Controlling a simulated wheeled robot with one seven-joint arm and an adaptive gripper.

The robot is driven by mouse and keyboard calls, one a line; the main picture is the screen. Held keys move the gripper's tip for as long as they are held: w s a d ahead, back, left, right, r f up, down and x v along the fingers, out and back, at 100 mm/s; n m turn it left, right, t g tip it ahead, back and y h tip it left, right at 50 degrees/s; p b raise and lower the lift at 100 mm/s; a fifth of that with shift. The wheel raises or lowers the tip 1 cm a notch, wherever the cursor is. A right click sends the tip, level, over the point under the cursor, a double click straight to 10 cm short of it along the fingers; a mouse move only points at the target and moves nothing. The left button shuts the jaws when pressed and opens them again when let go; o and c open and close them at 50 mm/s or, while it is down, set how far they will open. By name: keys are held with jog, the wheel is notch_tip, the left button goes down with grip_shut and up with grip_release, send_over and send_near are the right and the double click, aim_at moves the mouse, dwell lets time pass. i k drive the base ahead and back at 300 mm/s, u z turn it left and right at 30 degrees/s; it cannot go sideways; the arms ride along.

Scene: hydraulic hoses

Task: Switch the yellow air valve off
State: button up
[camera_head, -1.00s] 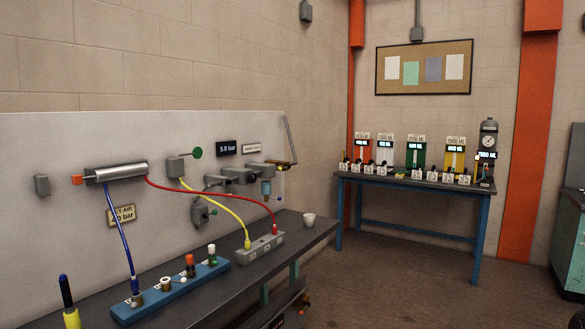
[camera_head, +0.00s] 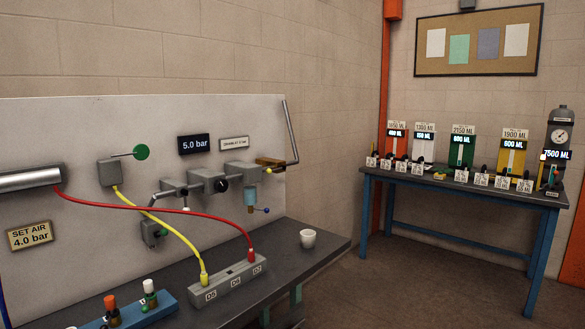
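On the grey wall panel in the head view, a row of grey air units (camera_head: 207,181) ends at the right in a fitting with a flat yellow-brown handle (camera_head: 270,161), lying about level. This looks like the yellow air valve. A small yellow dot (camera_head: 268,170) shows just below the handle. A grey pipe rises from the fitting along the panel's right edge. A blue bowl with a small blue-tipped lever (camera_head: 262,210) hangs below the units. My gripper is not in view.
A yellow hose (camera_head: 160,222) and a red hose (camera_head: 150,206) run to a grey block (camera_head: 228,280) on the dark bench. A white cup (camera_head: 308,238) stands near the bench's right end. A blue table (camera_head: 455,185) with meters stands beyond open floor.

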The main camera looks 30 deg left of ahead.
aim_at(269, 171)
jog(key=i, duration=0.25)
jog(key=u, duration=1.2)
jog(key=k, duration=0.6)
jog(key=u, duration=0.85)
jog(key=i, duration=1.35)
jog(key=z, duration=0.55)
